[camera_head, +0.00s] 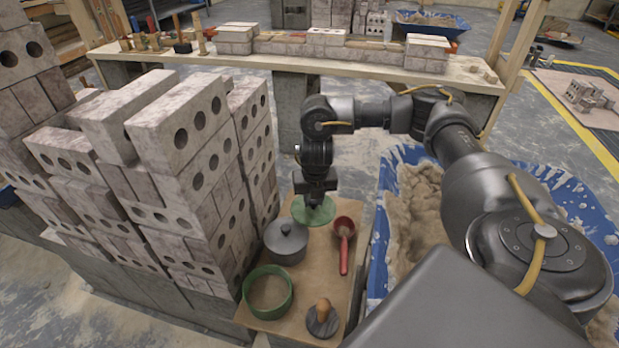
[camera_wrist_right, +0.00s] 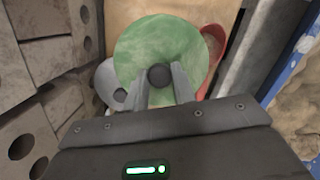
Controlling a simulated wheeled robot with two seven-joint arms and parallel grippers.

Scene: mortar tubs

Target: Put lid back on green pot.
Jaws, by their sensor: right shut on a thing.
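The green lid (camera_head: 312,210) is under my right gripper (camera_head: 314,203) at the far end of the small wooden board. In the right wrist view my right gripper (camera_wrist_right: 161,85) is shut on the dark knob of the green lid (camera_wrist_right: 150,45). I cannot tell whether the lid is lifted off the board. The green pot (camera_head: 268,292) stands open at the near left of the board, apart from the lid. My left gripper is not in view.
A grey lidded pot (camera_head: 286,242) stands between the lid and the green pot. A red ladle (camera_head: 344,240) lies right of the lid, and a wooden-handled tool (camera_head: 323,318) is at the near edge. Stacked bricks (camera_head: 190,160) rise at left; a blue mortar tub (camera_head: 378,270) is at right.

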